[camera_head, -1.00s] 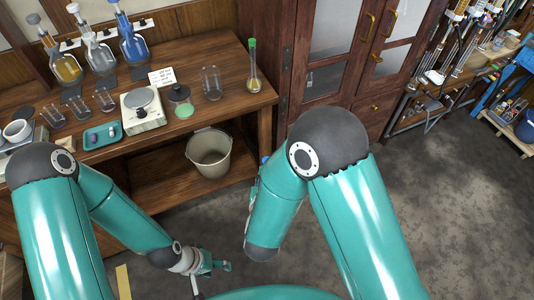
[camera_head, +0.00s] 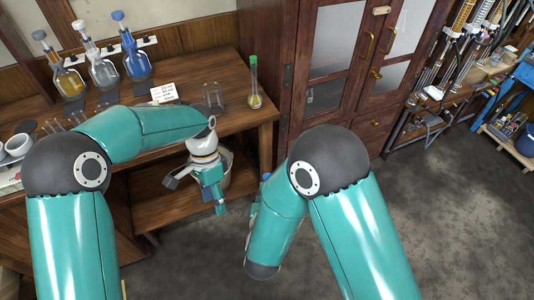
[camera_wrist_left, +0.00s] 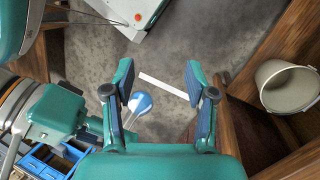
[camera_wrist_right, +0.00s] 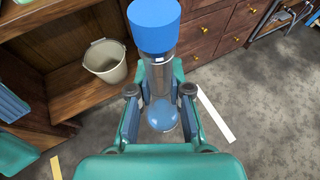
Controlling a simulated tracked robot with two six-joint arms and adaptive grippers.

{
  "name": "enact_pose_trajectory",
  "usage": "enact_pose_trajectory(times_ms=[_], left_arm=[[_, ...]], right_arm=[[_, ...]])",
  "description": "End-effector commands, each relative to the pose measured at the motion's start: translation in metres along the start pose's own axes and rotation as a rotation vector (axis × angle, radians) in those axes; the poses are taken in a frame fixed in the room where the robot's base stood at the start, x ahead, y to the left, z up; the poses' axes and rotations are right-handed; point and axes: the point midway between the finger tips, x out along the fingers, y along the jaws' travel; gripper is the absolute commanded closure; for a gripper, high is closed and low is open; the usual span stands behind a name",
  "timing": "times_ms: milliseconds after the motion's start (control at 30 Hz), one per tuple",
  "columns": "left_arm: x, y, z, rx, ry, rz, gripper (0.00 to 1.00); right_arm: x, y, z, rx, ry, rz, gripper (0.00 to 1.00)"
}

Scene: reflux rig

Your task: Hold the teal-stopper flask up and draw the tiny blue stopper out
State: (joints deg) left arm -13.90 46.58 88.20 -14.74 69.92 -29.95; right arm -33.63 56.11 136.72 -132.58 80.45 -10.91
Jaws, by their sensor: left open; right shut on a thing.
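My right gripper (camera_wrist_right: 160,108) is shut on the flask's neck (camera_wrist_right: 158,76) in the right wrist view. The flask has a clear neck, a round bulb with blue liquid (camera_wrist_right: 162,116) and a wide blue stopper (camera_wrist_right: 155,26) seated on top. In the head view my right arm hides most of it; a small blue bit (camera_head: 266,177) shows. My left gripper (camera_head: 196,196) is open and empty, in front of the bench. In the left wrist view the flask's blue bulb (camera_wrist_left: 141,103) shows beyond and between the open left fingers (camera_wrist_left: 160,88), apart from them.
The bench (camera_head: 190,113) holds a green-stoppered flask (camera_head: 254,88), a beaker (camera_head: 213,97), a card (camera_head: 164,93) and stoppered flasks along the back. A bucket (camera_wrist_right: 106,60) stands on the lower shelf. A cabinet (camera_head: 335,65) is behind; open floor (camera_head: 440,220) lies to the right.

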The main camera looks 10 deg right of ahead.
Motion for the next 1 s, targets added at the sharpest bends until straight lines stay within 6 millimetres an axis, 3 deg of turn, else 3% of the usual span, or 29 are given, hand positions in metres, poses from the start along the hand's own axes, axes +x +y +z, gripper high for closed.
enact_pose_trajectory(times_ms=[33, 200, 300, 400, 600, 1000], left_arm=[[-0.027, 0.006, -0.014, 0.038, 0.012, -0.048, 0.44], [-0.097, 0.034, -0.053, 0.131, 0.077, -0.183, 0.44], [-0.123, 0.055, -0.073, 0.182, 0.125, -0.240, 0.44], [-0.137, 0.078, -0.085, 0.230, 0.146, -0.273, 0.44], [-0.142, 0.104, -0.096, 0.283, 0.152, -0.298, 0.44], [-0.110, 0.098, -0.102, 0.289, 0.149, -0.298, 0.44]], right_arm=[[0.000, 0.000, 0.000, 0.000, -0.001, 0.000, 1.00], [0.000, 0.000, 0.000, 0.000, -0.001, 0.000, 1.00], [0.000, 0.000, 0.000, 0.000, -0.001, 0.000, 1.00], [0.000, 0.000, 0.000, 0.000, -0.001, 0.000, 1.00], [0.000, 0.000, 0.000, 0.000, -0.001, 0.000, 1.00], [0.000, 0.000, 0.000, 0.000, -0.001, -0.001, 1.00]])
